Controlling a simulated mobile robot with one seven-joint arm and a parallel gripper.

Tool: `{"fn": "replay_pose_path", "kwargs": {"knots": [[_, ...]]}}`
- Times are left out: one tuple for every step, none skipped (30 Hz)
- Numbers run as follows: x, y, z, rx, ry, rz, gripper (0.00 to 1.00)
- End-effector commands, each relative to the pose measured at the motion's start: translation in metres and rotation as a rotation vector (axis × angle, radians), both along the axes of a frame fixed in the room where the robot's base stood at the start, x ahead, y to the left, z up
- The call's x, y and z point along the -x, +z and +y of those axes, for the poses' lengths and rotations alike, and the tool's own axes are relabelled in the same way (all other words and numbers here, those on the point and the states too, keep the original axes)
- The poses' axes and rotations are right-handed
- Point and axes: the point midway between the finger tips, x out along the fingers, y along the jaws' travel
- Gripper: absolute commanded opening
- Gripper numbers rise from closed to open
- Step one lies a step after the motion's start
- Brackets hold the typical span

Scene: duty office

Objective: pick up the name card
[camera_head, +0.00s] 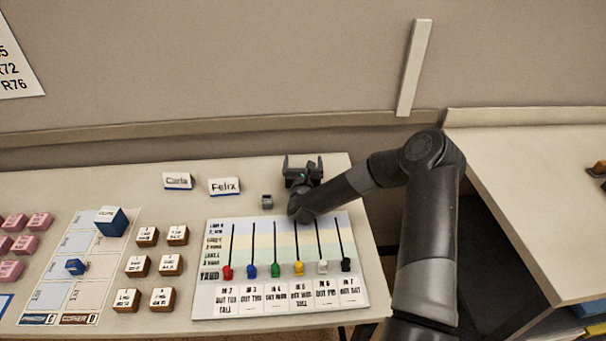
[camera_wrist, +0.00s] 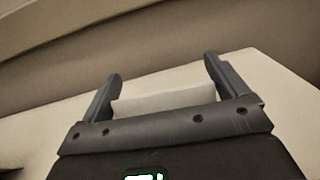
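Two white, tent-shaped name cards stand near the back of the table in the head view, "Carla" (camera_head: 177,181) on the left and "Felix" (camera_head: 224,187) to its right. My gripper (camera_head: 303,161) is at the table's back edge, right of both cards, with its two fingers wide apart. In the wrist view, a plain whitish block-like shape (camera_wrist: 165,98) lies between the fingers of my gripper (camera_wrist: 161,66). It looks like a card, but no lettering shows and I cannot tell whether the fingers touch it. The head view does not show it clearly.
A small grey block (camera_head: 267,201) stands just left of my gripper. A board with coloured sliders (camera_head: 284,297) lies in front of it. Brown blocks (camera_head: 148,236) and a blue box (camera_head: 111,222) are further left. The wall is close behind; a side counter (camera_head: 530,160) is right.

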Motion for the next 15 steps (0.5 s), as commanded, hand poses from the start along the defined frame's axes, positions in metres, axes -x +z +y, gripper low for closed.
{"fn": "replay_pose_path", "kwargs": {"knots": [[0.0001,0.0001,0.0,0.0,0.0,0.0,0.87],[0.0001,0.0001,0.0,0.0,0.0,0.0,0.84],[0.0001,0.0001,0.0001,0.0,0.0,0.0,0.81],[0.0001,0.0001,0.0001,0.0,0.0,0.0,0.79],[0.0001,0.0001,0.0,0.0,0.0,0.0,0.76],[0.0002,0.0001,0.0001,0.0,0.0,0.0,0.73],[0.0002,0.0001,0.0001,0.0,0.0,0.0,0.71],[0.0002,0.0001,0.0001,0.0,0.0,0.0,0.68],[0.0002,0.0001,0.0001,0.0,0.0,0.0,0.65],[0.0002,0.0002,0.0001,0.0,0.0,0.0,0.64],[0.0002,0.0002,0.0001,0.0,0.0,0.0,0.64],[0.0002,0.0002,0.0001,0.0,0.0,0.0,0.64],[0.0002,0.0002,0.0001,0.0,0.0,0.0,0.64],[0.0002,0.0002,0.0001,0.0,0.0,0.0,0.64],[0.0002,0.0003,0.0001,0.0,0.0,0.0,0.64]]}}
